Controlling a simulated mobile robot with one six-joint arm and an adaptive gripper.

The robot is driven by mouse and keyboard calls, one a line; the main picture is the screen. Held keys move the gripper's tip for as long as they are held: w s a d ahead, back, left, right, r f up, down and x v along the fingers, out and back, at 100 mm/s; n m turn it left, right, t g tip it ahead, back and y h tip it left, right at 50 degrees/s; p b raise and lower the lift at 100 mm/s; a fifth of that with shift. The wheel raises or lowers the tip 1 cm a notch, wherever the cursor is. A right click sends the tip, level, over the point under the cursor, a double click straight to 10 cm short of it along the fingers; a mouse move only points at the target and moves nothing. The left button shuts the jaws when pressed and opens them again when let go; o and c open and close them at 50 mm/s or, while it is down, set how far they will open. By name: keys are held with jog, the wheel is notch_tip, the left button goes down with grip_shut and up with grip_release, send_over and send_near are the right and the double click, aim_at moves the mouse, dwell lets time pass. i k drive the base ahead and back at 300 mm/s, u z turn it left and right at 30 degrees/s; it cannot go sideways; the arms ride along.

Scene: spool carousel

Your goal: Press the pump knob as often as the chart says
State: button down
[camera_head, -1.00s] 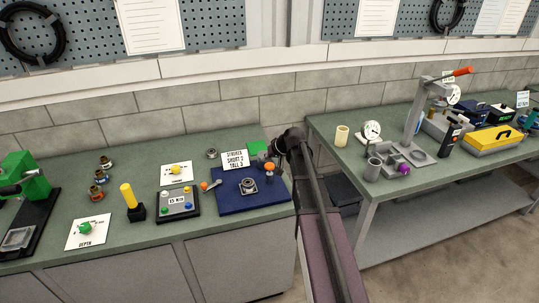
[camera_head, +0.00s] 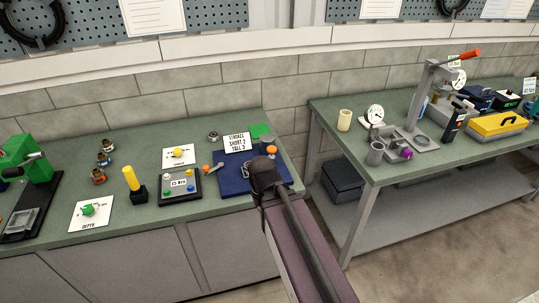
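The chart (camera_head: 237,143) is a white card at the back of the left bench; it seems to read STROKES, SHORT 2, TALL 3. An orange knob (camera_head: 271,149) stands at the back right of the blue mat (camera_head: 232,183). Another small orange knob (camera_head: 206,168) is at the mat's left edge; I cannot tell for sure which is the pump knob. The dark end of my arm, with my gripper (camera_head: 264,173), is over the mat, in front of the right-hand orange knob. The fingers are hidden behind it. A metal round part on the mat is mostly covered.
Left of the mat are a button box (camera_head: 180,186), a yellow-knob card (camera_head: 178,154), a yellow post (camera_head: 132,180) and a green-knob DEPTH card (camera_head: 89,211). A green press (camera_head: 38,165) stands far left. A gap separates the right bench (camera_head: 372,172), which carries a lever press (camera_head: 417,100).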

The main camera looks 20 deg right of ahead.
aim_at(271, 149)
jog(key=k, duration=1.35)
jog(key=u, duration=0.55)
jog(key=i, duration=1.7)
jog(key=z, duration=0.15)
